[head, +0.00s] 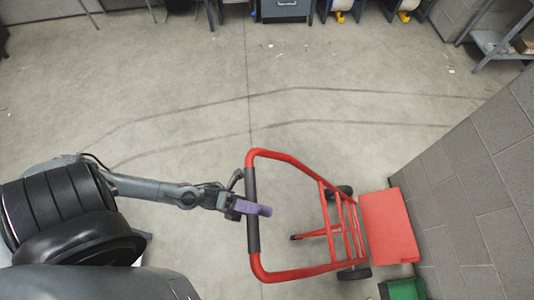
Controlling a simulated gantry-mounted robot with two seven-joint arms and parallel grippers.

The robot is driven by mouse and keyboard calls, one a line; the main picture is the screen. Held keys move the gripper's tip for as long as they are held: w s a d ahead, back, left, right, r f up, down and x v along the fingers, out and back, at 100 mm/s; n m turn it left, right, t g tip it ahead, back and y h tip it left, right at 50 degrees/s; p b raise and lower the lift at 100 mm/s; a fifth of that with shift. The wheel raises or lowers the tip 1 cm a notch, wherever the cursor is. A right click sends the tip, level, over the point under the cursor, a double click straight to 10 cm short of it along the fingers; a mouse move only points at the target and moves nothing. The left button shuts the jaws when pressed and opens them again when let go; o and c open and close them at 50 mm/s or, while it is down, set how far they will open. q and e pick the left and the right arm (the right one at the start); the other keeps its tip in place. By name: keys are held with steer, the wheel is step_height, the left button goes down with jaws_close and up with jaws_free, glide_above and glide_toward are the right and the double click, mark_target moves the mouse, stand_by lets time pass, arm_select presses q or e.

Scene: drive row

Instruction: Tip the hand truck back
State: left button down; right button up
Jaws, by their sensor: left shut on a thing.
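The red hand truck (345,228) stands right of centre, seen from above. Its handle loop points left toward me and has a dark grip sleeve (252,190). Two black wheels (355,273) show at its lower frame. My left gripper (256,208) comes in from the left and is shut on the sleeve of the handle; its purple part lies across the sleeve. A flat red plate or box (390,226) is at the truck's far right end, beside the wall. My right gripper is out of the picture.
A grey block wall (470,190) runs close along the right. A green box (403,289) stands at the lower right. A shelf (495,44) is at the upper right, and a grey cabinet (286,9) is at the back. The concrete floor (200,80) beyond the truck is clear.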

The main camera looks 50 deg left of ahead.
arm_select(q)
steer(key=shift+s+a+f, duration=0.2)
steer(key=shift+f, duration=0.4)
steer(key=c, duration=1)
jaws_free()
steer(key=shift+o, duration=1.1)
steer(key=shift+r, duration=0.1)
steer(key=b+v, duration=0.1)
steer(key=v, duration=1)
steer(key=shift+b, duration=0.35)
